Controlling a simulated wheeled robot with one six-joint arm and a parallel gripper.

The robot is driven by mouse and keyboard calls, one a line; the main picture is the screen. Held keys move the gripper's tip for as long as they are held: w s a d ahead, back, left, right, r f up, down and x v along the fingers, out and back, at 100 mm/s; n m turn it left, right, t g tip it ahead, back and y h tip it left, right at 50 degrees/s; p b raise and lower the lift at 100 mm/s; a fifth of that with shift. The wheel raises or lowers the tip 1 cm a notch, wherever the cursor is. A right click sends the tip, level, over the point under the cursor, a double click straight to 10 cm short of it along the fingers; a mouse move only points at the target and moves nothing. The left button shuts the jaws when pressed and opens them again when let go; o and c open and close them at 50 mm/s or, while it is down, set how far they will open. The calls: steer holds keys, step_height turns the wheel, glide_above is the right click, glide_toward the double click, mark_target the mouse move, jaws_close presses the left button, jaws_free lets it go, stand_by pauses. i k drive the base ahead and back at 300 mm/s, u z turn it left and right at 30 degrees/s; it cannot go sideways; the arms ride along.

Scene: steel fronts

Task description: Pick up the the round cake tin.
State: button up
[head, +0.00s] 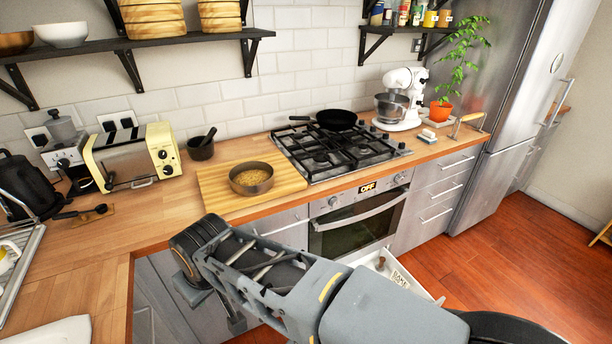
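A round, shallow metal tin (251,178) with a golden-brown inside sits on a wooden board (212,192) on the counter, left of the hob. It looks like the round cake tin. My grey arm reaches in from the lower right, and its dark far joint is in front of the counter edge, below and left of the tin. My arm is apart from the tin. My gripper's fingertips cannot be made out; the arm hides much of that area.
A toaster (134,158), a black kettle (28,187) and a dark mortar (201,148) stand to the left. A black pan (336,119) is on the hob (340,147). A white drawer (422,285) is open under the oven (357,220). Shelves hang above.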

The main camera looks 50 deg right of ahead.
mark_target(250, 178)
steer(key=z, duration=0.6)
steer(key=i, duration=1)
